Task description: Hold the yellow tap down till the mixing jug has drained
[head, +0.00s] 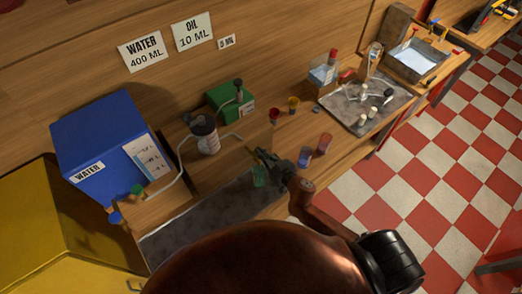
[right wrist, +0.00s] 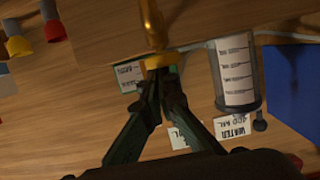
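My right gripper (head: 262,160) is over the work table, its arm coming from the lower right. In the right wrist view its green and black fingers (right wrist: 158,78) meet at the tips, right at the yellow tap (right wrist: 160,60). The tips appear to touch the tap's lever; nothing shows clearly between them. A brass-coloured stem (right wrist: 152,22) rises from the tap in that view. I cannot clearly make out the mixing jug or its liquid level. A white-scaled cylinder (head: 205,135) with a dark cap stands left of the gripper. My left gripper is not in view.
A blue water tank (head: 105,140) stands at the left and a green box (head: 230,102) behind the cylinder. Small red (head: 325,143) and blue (head: 304,156) cups sit right of the gripper. A grey tray (head: 367,105) with small items lies farther right.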

